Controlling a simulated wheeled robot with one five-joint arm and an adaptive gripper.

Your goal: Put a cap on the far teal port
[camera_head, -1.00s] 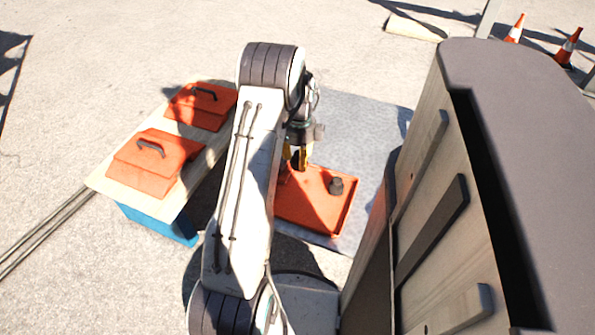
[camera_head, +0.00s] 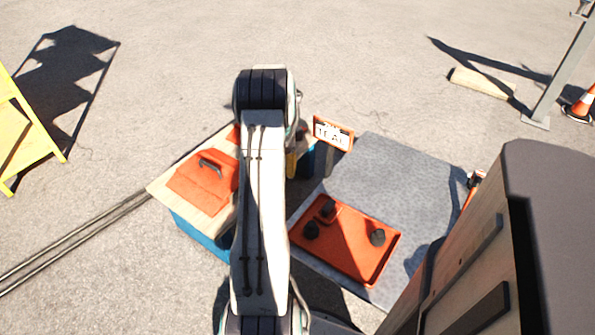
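My gripper (camera_head: 291,164) shows only as a small yellow part beside my arm, at the bench's far end and left of the tray. Its fingertips and anything in them are hidden. An orange tray (camera_head: 350,260) lies on a grey mat and holds dark caps: one at its left (camera_head: 311,231), one at its far left (camera_head: 328,208) and one at its right (camera_head: 377,237). An orange sign (camera_head: 333,132) reading "TEAL" stands at the bench's far end. No teal port can be made out.
A wooden-topped bench (camera_head: 165,191) with blue sides carries an orange cover with a black handle (camera_head: 203,184); another behind is mostly hidden by my arm. The grey mat (camera_head: 385,175) has free room. A yellow frame (camera_head: 22,130), a pale block (camera_head: 484,82) and a cone (camera_head: 582,106) stand farther off.

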